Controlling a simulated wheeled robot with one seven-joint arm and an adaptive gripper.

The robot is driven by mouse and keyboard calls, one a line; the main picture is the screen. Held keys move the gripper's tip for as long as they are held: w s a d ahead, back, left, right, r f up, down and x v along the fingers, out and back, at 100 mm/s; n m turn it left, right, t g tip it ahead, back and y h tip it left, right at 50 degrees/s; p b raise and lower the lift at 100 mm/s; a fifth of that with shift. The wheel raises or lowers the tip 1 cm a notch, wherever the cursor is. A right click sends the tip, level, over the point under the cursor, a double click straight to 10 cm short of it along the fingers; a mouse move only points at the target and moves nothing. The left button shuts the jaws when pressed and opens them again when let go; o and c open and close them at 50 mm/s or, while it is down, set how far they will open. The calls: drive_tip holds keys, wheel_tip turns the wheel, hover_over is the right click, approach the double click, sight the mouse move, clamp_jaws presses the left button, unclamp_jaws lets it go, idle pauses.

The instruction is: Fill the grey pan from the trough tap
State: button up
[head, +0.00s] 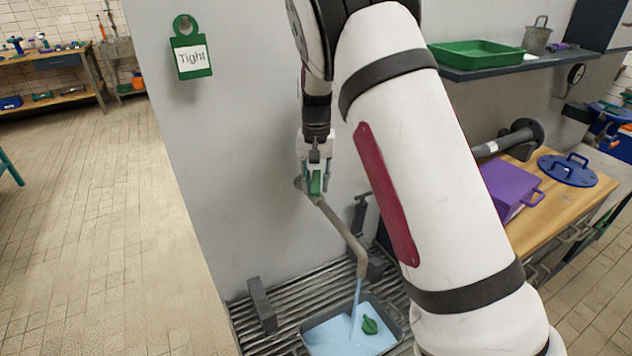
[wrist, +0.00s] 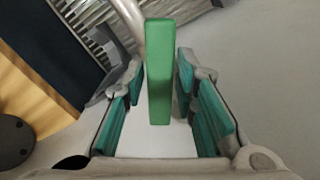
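The tap's bent grey spout (head: 343,228) comes out of the wall panel, and a stream of water (head: 355,300) runs from its end into the grey pan (head: 392,317). The pan sits on the ribbed trough rack (head: 283,308) below and holds light blue water over its visible floor. A small green object (head: 369,325) is in the water. My gripper (head: 315,180) is at the tap's green lever (head: 316,184). In the wrist view the lever (wrist: 160,72) stands between the two teal-padded fingers (wrist: 160,85), with a gap on each side. The pan's near edge is cut off.
A green tag reading "Tight" (head: 191,50) hangs on the panel. At right, a shelf holds a green tray (head: 476,54) and a metal bucket (head: 537,36). A wooden bench below carries a purple box (head: 509,188) and a blue lid (head: 567,170).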

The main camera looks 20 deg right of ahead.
sight(316, 180)
idle(0.3)
wheel_tip(316, 180, up, 12)
idle(0.5)
idle(6.7)
